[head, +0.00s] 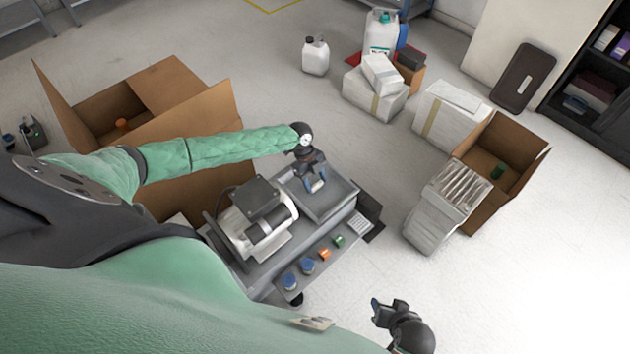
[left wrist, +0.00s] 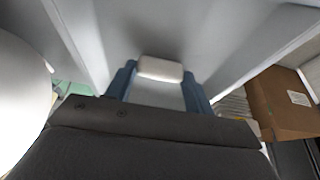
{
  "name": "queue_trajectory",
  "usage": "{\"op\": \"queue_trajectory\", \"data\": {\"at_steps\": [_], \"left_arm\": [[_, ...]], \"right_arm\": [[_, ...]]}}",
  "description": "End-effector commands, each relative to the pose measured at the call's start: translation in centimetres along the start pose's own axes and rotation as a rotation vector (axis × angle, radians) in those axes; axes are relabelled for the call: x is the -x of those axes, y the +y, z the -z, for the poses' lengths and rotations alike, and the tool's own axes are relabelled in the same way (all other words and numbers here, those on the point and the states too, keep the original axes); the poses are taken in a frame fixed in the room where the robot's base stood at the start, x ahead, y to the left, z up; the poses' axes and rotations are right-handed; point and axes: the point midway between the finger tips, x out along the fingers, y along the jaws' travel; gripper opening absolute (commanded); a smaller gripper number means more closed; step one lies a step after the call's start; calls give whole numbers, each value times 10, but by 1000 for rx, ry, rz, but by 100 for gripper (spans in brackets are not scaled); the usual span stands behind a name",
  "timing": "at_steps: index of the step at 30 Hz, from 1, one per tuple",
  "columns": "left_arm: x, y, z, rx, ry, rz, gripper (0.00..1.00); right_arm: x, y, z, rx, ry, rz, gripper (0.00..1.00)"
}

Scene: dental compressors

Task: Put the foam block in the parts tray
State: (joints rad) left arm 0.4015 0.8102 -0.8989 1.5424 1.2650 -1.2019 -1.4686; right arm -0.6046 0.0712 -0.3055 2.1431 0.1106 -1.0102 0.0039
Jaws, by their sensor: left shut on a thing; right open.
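The foam block (left wrist: 160,69) is a small whitish block between the blue fingertips of my left gripper (left wrist: 158,75) in the left wrist view. In the head view my left gripper (head: 316,184) points down over the grey parts tray (head: 341,195), shut on the foam block, which shows as a pale spot (head: 317,186). The tray's grey floor and walls surround the block in the wrist view. I cannot tell whether the block touches the tray floor. My right gripper (head: 384,309) is open and empty at the lower right, away from the cart.
A white and dark compressor (head: 257,222) stands on the cart left of the tray. A front ledge holds blue, orange and green small parts (head: 324,254). A large open cardboard box (head: 190,136) is behind my left arm. White boxes and another cardboard box (head: 515,150) stand on the floor right.

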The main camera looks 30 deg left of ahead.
Motion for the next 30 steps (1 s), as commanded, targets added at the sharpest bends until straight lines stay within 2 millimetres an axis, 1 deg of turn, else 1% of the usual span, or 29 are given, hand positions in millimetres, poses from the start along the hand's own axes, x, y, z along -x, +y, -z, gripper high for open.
{"op": "queue_trajectory", "data": {"at_steps": [4,5,7,8,17,20,23,30], "left_arm": [[-2,0,-1,0,0,0,32],[-1,0,0,0,0,0,58],[-1,0,0,0,0,0,72],[-1,0,0,0,0,0,74],[0,0,0,0,0,0,74],[4,0,0,0,-1,1,74],[17,-1,-1,0,-1,2,74],[63,0,0,-1,-1,2,74]], "right_arm": [[-5,1,-2,0,5,-1,49],[-6,1,-2,0,6,-1,49],[-6,2,-1,0,8,-2,49],[-6,2,-1,0,8,-2,49],[-4,2,1,1,8,-2,49],[-2,1,1,1,0,-2,49],[-2,1,1,1,4,-1,49],[-13,3,-6,-1,17,-2,49]]}}
